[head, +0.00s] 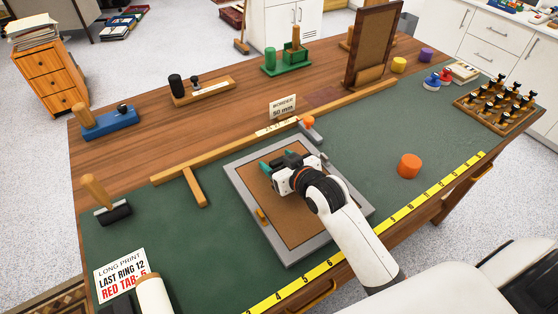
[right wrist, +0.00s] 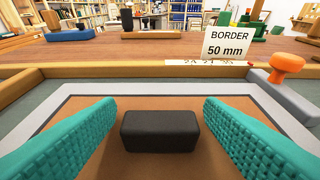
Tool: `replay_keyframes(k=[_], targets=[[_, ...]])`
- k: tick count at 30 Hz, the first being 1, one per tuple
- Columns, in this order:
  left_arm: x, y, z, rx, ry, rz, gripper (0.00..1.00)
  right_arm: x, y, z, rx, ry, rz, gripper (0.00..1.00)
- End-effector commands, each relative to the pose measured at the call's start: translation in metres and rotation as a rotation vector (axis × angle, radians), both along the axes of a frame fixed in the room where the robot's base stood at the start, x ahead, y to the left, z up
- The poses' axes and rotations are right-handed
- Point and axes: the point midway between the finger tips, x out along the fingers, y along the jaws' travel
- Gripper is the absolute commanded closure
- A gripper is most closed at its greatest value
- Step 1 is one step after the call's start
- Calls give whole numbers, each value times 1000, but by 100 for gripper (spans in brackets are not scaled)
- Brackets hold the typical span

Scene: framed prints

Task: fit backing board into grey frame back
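The grey frame (head: 238,192) lies back up on the green mat, and it also shows in the right wrist view (right wrist: 160,89). The brown backing board (head: 290,222) lies within the frame's grey border; I cannot tell whether it is fully seated. A black block-shaped grip (right wrist: 160,130) stands on the board. My right gripper (head: 279,163) is over the board, its teal fingers open on either side of the black grip with gaps showing on both sides. The gripper and arm hide part of the board and frame in the head view. My left gripper is not in view.
A wooden T-square (head: 230,144) lies behind the frame, with a "BORDER 50 mm" card (head: 283,106) beyond it. A grey tool with an orange knob (head: 309,122) sits near the frame's far corner. An orange cylinder (head: 409,165) and yellow ruler (head: 400,210) are to the right.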

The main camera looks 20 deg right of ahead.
Motion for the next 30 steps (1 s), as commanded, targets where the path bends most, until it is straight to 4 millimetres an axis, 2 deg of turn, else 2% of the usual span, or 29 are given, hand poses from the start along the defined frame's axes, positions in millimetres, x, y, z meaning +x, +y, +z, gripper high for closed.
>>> replay_keyframes(k=[6, 8, 21, 25, 30], targets=[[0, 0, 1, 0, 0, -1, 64, -1, 0, 5, 0, -2, 0, 38], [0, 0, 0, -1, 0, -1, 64, -8, -1, 6, -1, 0, 0, 38], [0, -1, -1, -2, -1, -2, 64, -89, -12, 40, -2, 1, 1, 38], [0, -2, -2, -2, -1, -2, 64, -103, -15, 46, -1, 1, 0, 38], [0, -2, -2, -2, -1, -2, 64, -110, -16, 49, -1, 0, 0, 38]])
